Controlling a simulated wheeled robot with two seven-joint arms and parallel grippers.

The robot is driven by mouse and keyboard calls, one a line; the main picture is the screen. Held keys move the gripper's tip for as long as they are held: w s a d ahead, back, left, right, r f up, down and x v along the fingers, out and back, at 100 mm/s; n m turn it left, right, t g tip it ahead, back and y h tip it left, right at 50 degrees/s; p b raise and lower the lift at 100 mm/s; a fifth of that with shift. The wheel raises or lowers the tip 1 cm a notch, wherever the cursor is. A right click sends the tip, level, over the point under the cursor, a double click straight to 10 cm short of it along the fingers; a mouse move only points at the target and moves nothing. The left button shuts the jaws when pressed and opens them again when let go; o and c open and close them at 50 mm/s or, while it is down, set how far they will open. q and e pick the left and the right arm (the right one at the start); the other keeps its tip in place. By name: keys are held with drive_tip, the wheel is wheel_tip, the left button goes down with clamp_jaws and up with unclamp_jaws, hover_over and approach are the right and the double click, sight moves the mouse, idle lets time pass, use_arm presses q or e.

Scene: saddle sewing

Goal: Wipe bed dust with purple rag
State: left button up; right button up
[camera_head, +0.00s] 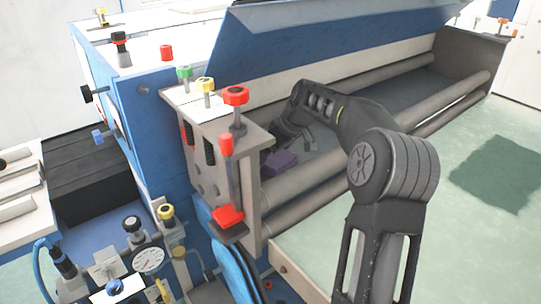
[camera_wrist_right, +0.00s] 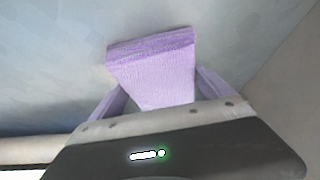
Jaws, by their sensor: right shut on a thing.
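The purple rag (camera_head: 280,161) is in the trough of the machine in the head view, near the trough's left end. In the right wrist view the purple rag (camera_wrist_right: 158,70) spreads out in front of my right gripper, against the pale grey-blue bed surface (camera_wrist_right: 60,75). My right gripper (camera_head: 296,140) reaches down into the trough and is shut on the rag; its fingertips are mostly hidden by the rag and the wrist. I cannot make out separate dust on the bed (camera_head: 415,88). My left gripper is not in view.
Grey rollers (camera_head: 455,103) run along the trough's front. A blue raised cover (camera_head: 300,35) stands behind it. An end bracket with a red knob (camera_head: 236,96) and other knobs closes the left end. A pressure gauge (camera_head: 148,259) is at lower left. Green floor (camera_head: 400,220) lies in front.

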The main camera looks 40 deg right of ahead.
sight(282, 151)
drive_tip(key=shift+d, duration=0.15)
drive_tip(key=shift+s+d+p, duration=0.1)
drive_tip(key=shift+d+p, duration=0.5)
drive_tip(key=shift+d, duration=1)
drive_tip(key=shift+d+r+p, duration=0.1)
drive_tip(key=shift+d+p, duration=0.55)
drive_tip(key=shift+d, duration=0.35)
drive_tip(key=shift+d+p, duration=0.3)
drive_tip(key=shift+d, duration=0.4)
